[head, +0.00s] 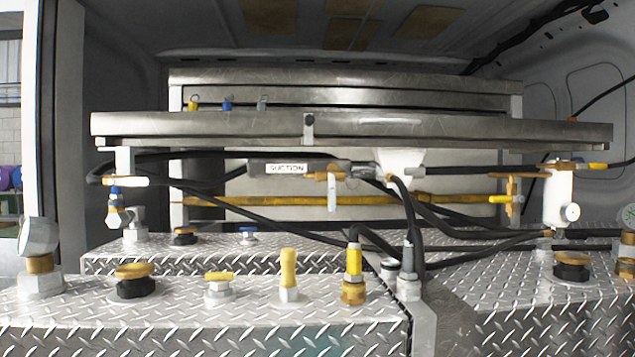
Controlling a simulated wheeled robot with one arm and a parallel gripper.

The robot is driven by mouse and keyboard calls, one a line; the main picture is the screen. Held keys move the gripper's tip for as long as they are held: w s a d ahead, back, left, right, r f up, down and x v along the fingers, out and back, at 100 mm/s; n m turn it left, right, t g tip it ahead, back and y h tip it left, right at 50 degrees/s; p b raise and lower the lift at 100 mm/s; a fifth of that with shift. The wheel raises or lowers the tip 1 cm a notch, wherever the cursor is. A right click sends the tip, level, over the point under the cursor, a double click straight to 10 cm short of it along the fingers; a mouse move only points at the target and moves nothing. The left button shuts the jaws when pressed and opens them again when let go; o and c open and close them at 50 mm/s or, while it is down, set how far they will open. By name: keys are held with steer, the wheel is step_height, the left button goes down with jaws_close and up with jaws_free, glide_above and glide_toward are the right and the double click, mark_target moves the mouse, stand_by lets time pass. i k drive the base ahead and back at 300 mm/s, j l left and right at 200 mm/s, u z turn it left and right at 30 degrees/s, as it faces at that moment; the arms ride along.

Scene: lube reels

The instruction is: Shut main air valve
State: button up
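Several valve-like fittings show in the head view, and no label marks one as the main air valve. On the right, a yellow lever (500,199) sits on a brass fitting below the steel shelf, and another yellow handle (592,166) lies along a brass line above a white block (557,197). On the left, a yellow-tipped brass valve (125,181) hangs under the shelf above a blue-collared fitting (115,193). On the front deck stand a flat yellow handle (219,276) and an upright yellow handle (288,268). My gripper is not in view.
A long steel shelf (350,126) spans the view above the diamond-plate deck (190,310). Black hoses (407,215) cross the middle. Black-and-yellow caps (134,285) dot the deck.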

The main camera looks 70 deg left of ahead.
mark_target(124, 181)
steer(key=u, duration=2.35)
steer(key=i+u, duration=0.15)
steer(key=u, duration=0.2)
steer(key=i+l+u, duration=0.1)
steer(key=u, duration=0.3)
steer(key=i+l+u, duration=0.1)
steer(key=u, duration=0.25)
steer(key=i, duration=0.1)
